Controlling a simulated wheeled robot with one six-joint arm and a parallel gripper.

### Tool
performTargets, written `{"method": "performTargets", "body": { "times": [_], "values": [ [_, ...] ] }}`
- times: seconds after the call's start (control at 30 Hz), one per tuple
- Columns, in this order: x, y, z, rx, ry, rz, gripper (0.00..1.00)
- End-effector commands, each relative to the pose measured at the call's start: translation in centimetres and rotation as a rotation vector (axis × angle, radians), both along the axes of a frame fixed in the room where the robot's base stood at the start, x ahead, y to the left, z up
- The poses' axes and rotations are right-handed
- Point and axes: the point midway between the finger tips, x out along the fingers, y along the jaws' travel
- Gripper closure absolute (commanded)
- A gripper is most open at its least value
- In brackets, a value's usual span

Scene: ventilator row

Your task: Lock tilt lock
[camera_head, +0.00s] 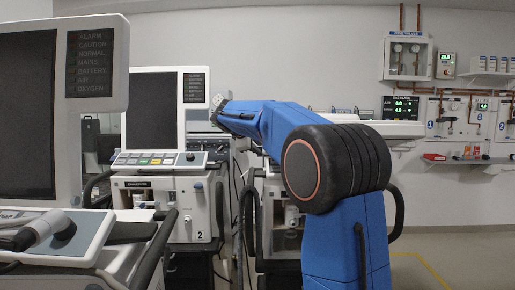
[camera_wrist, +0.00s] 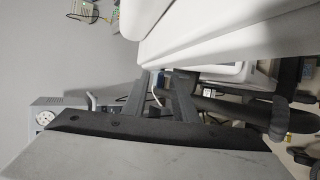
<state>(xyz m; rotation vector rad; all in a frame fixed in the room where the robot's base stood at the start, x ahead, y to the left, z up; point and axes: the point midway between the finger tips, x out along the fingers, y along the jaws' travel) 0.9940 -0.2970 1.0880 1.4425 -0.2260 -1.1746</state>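I cannot pick out the tilt lock for certain in either view. Ventilator 2 (camera_head: 170,215) stands in the middle left of the head view, with its upright dark screen (camera_head: 153,100) in a white frame above a sloped control panel. My arm reaches across toward the right side of this screen; the gripper is very small or hidden there. In the wrist view my gripper (camera_wrist: 160,90) shows two dark fingers with a gap between them and nothing visibly held. A large white housing (camera_wrist: 215,40) lies just beyond and above the fingertips, with dark parts below it.
A nearer ventilator with a large dark screen (camera_head: 28,110) fills the left of the head view. Another ventilator (camera_head: 285,215) stands partly behind my arm. Wall gas panels (camera_head: 470,120) and a shelf (camera_head: 470,161) are at the right. Floor at the lower right (camera_head: 455,260) is clear.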

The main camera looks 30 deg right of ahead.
Motion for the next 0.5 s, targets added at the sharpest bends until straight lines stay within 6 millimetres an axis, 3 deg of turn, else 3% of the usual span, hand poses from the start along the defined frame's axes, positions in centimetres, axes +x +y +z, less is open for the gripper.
{"method": "performTargets", "body": {
  "times": [0.07, 0.2, 0.5],
  "values": [
    [-0.01, 0.01, 0.00, 0.000, 0.000, 0.000, 0.74],
    [-0.01, 0.02, 0.00, 0.000, 0.000, 0.000, 1.00],
    [-0.02, 0.01, 0.00, 0.000, 0.000, 0.000, 1.00]
  ]
}}
